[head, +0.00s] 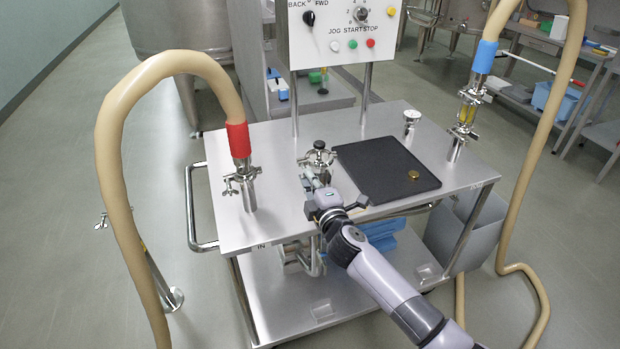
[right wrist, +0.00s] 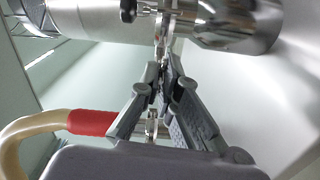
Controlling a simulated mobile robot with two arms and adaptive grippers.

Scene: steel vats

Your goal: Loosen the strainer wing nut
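The strainer (head: 318,157) stands near the front edge of the steel cart top, a steel body with a dark round knob on top. It fills the top of the right wrist view as a shiny cylinder (right wrist: 235,22). A thin metal clamp part with the wing nut (right wrist: 160,48) shows beside it. My right gripper (right wrist: 160,76) is at this clamp; its fingers converge to a narrow gap, apparently shut on the wing nut, whose wings are mostly hidden by the fingertips. In the head view my right gripper (head: 310,180) is just in front of the strainer. My left gripper is out of view.
A black mat (head: 385,165) with a small brass piece (head: 413,174) lies right of the strainer. A red-banded hose (head: 238,140) joins the cart at left, a blue-banded hose (head: 484,57) at right. A control box (head: 335,30) stands behind.

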